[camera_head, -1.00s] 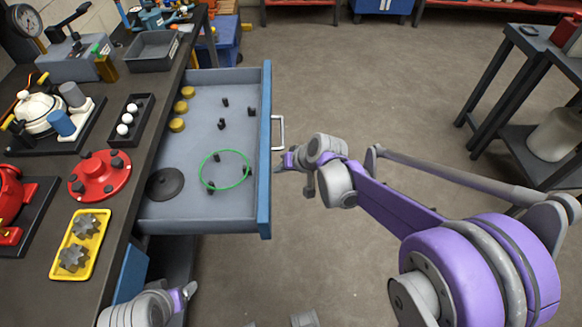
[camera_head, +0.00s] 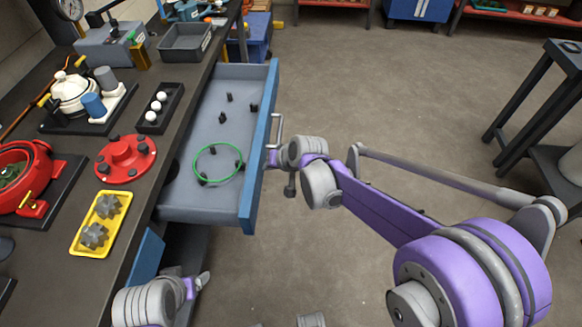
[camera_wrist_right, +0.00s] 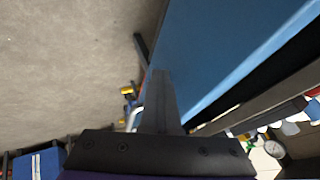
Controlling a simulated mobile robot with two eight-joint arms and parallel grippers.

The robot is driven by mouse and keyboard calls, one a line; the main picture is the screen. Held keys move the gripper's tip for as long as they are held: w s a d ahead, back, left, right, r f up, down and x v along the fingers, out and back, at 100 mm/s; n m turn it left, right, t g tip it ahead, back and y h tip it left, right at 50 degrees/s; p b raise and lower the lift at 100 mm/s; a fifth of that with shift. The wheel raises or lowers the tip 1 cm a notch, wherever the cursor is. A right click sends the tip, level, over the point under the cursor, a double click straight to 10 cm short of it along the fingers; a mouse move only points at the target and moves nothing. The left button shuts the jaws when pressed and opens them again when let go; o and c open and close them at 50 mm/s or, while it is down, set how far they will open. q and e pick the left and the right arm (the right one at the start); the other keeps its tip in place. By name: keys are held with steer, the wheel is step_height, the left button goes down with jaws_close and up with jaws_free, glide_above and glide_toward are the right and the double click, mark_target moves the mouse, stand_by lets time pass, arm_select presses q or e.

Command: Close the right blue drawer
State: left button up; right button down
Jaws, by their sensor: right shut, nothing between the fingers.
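The right blue drawer (camera_head: 257,150) is pulled partly out of the workbench, its grey tray (camera_head: 205,130) showing. It holds a green ring (camera_head: 218,162) and several small black parts. A silver handle (camera_head: 278,130) sits on its blue front. My right gripper (camera_head: 272,159) is shut and empty at the outer side of the front, near the handle's lower end; I cannot tell if it touches. In the right wrist view the blue front (camera_wrist_right: 235,40) lies close beside the gripper finger (camera_wrist_right: 160,105). My left gripper (camera_head: 203,282) is low beside the bench; its jaws are unclear.
The workbench top (camera_head: 160,185) holds a red flanged part (camera_head: 126,158), a yellow tray (camera_head: 99,222) with grey gears and a black tray of white balls (camera_head: 160,108). A dark table (camera_head: 545,100) stands at the right. The floor (camera_head: 390,110) between is clear.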

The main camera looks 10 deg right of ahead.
steer(key=w+a, duration=0.2)
steer(key=a, duration=0.5)
steer(key=w+a, duration=0.2)
steer(key=a, duration=0.5)
steer(key=w+a, duration=0.2)
steer(key=a, duration=0.6)
steer(key=shift+w+a, duration=0.1)
steer(key=shift+w, duration=0.05)
arm_select(q)
steer(key=shift+r, duration=0.3)
arm_select(e)
steer(key=shift+w+a, duration=0.1)
steer(key=shift+a, duration=0.2)
arm_select(q)
steer(key=shift+d, duration=0.1)
arm_select(e)
steer(key=shift+a+r, duration=0.1)
